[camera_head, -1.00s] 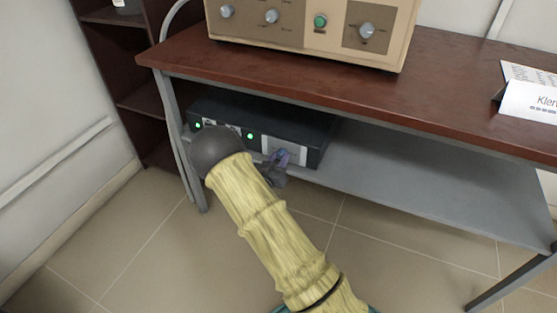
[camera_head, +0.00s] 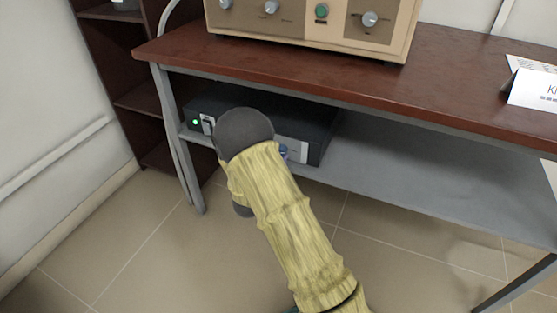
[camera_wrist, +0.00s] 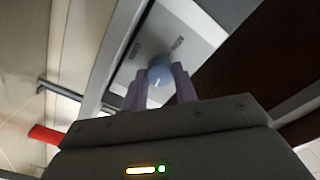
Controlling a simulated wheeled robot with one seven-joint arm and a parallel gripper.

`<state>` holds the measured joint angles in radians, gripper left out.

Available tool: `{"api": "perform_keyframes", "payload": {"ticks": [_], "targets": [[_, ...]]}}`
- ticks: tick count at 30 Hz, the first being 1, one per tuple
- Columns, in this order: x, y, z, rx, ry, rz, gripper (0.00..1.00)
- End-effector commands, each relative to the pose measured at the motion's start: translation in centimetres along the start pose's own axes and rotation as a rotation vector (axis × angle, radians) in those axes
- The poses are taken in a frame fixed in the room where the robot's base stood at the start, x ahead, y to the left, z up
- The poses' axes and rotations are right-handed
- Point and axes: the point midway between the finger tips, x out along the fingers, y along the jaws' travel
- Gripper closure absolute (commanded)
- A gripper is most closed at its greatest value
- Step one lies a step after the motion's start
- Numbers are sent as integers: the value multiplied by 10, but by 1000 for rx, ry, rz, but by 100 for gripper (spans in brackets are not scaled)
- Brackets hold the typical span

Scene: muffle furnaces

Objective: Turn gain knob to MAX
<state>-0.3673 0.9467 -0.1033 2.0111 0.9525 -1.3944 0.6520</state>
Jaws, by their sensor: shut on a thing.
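The gain knob, a round blue knob (camera_wrist: 160,68) with a short white mark, sits on a pale panel of the dark unit under the table. In the wrist view my gripper (camera_wrist: 161,80) has its two purple fingers on either side of the knob, shut on it. The white mark faces the gripper side of the picture. In the head view a bit of blue (camera_head: 284,152) shows beside the pale panel (camera_head: 298,152). My own arm hides most of my gripper there.
The dark unit (camera_head: 322,135) stands on the grey lower shelf (camera_head: 420,170), below the brown tabletop (camera_head: 300,75). A beige instrument with knobs (camera_head: 335,38) and a white sign (camera_head: 535,88) stand on the tabletop. The shelf right of the unit is clear.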

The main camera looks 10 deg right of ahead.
Motion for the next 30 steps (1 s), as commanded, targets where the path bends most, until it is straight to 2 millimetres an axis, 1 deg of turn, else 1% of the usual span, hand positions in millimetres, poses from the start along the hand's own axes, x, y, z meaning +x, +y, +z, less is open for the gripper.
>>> {"api": "perform_keyframes", "payload": {"ticks": [1, 6, 12, 27, 28, 29, 30], "targets": [[-1, 3, 5, 36, -6, 2, 94], [-1, 3, 4, 145, -7, 2, 94], [-2, 2, 3, 218, -7, 2, 94], [-2, 1, 3, 242, -8, 2, 94], [-2, 0, 3, 242, -8, 2, 68], [-2, 1, 3, 242, -8, 2, 62], [-2, 0, 2, 242, -7, 2, 54]]}}
